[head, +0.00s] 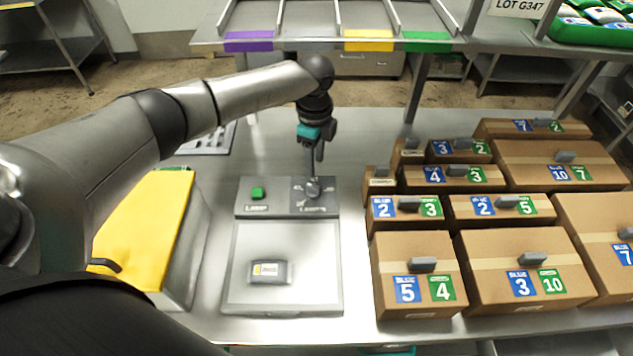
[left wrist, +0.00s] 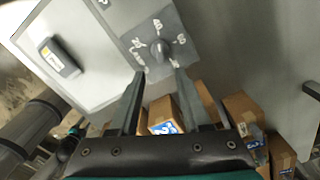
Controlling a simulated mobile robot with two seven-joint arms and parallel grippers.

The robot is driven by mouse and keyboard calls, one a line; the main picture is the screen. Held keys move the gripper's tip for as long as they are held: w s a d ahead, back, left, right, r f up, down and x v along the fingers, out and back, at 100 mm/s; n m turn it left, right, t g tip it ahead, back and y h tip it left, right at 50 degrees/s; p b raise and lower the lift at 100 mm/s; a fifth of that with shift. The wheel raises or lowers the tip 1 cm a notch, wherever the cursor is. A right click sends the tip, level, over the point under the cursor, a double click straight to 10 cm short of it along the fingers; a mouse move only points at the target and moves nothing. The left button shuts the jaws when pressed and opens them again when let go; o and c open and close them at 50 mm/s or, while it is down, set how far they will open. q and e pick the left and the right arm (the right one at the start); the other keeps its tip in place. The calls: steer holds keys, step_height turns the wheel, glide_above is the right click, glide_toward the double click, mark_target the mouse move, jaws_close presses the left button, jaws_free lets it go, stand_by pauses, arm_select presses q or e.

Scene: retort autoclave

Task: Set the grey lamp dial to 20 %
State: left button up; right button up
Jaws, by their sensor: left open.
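The grey lamp dial (head: 313,188) is a round knob on the grey panel at the top of the lamp unit (head: 232,262). In the left wrist view the dial (left wrist: 158,50) lies just beyond the fingertips. My left gripper (head: 314,162) points down above the dial, its open fingers apart. They also show in the left wrist view (left wrist: 160,76), with nothing visible held between them. I cannot tell whether they touch the dial. My right gripper is out of view.
A green button (head: 258,193) sits left of the dial. A grey labelled object (head: 268,272) lies on the lamp unit's pale plate. Several cardboard boxes (head: 415,255) with numbered labels stand close at right. A yellow-topped case (head: 150,225) stands at left, and a divided shelf (head: 305,43) is behind.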

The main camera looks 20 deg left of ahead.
mark_target(315, 187)
arm_select(q)
step_height(315, 187, down, 9)
steer(key=shift+r+b, duration=0.2)
steer(key=shift+b, duration=0.3)
steer(key=shift+c, duration=0.2)
jaws_close()
